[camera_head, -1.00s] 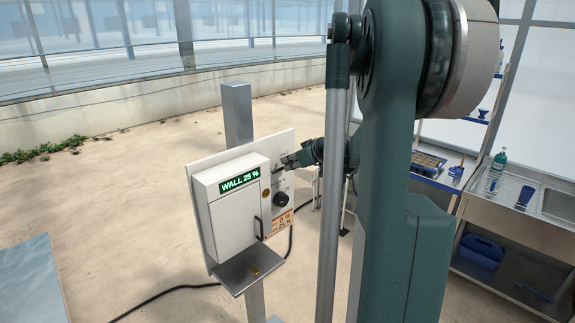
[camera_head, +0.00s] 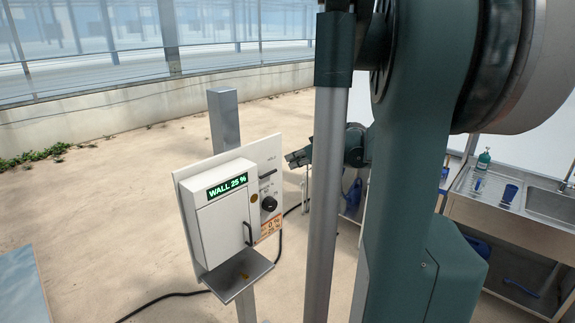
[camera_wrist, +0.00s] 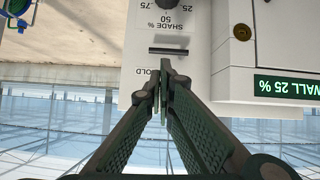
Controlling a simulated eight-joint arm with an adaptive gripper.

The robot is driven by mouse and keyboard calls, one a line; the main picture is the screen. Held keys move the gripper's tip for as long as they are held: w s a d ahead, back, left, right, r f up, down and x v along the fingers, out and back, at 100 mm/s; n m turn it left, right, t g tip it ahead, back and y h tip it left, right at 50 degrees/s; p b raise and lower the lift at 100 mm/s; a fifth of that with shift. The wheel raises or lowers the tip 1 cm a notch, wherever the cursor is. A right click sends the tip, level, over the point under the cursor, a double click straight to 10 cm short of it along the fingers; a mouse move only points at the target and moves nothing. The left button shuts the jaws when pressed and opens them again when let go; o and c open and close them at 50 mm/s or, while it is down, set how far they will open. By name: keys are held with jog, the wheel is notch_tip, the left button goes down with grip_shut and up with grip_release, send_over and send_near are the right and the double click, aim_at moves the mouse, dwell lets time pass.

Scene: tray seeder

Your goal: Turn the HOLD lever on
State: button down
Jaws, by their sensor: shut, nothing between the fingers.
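The white control box (camera_head: 220,208) is mounted on a pale panel (camera_head: 268,150) on a grey post. The HOLD lever (camera_head: 268,173) looks like a dark horizontal bar on the panel, under the small HOLD lettering and above the black knob (camera_head: 269,203). In the wrist view, which is upside down, the lever (camera_wrist: 169,51) lies level just beyond my fingertips, and the HOLD label is partly hidden by a finger. My gripper (camera_head: 289,158) is shut and empty.
The green display (camera_head: 227,187) reads WALL 25 %. A handle (camera_head: 248,233) and a metal shelf (camera_head: 240,275) stick out from the box front and base. A black cable runs on the floor. A sink bench (camera_head: 520,205) stands at right.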

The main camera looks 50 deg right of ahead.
jog(key=shift+v, duration=1)
jog(key=s+a+f+g+y+b, duration=0.1)
jog(key=a+f+b, duration=0.15)
jog(key=a, duration=1.35)
jog(key=s+a+f+g+b, duration=0.15)
jog(key=a+f, duration=0.25)
jog(key=a, duration=1.2)
jog(key=s+a+f+b, duration=0.2)
jog(key=s+a+f, duration=0.2)
jog(key=a, duration=0.3)
jog(key=s+a+f+g+b, duration=0.1)
jog(key=s+a+f+b, duration=0.1)
jog(key=s+a+f, duration=0.3)
jog(key=s+a+f+b, duration=0.2)
jog(key=s+a+f, duration=0.3)
jog(key=s+a, duration=0.3)
jog(key=a, duration=0.2)
jog(key=shift+a+h+b, duration=0.3)
jog(key=shift+a+b, duration=0.05)
jog(key=shift+a, duration=0.05)
jog(key=shift+g, duration=0.25)
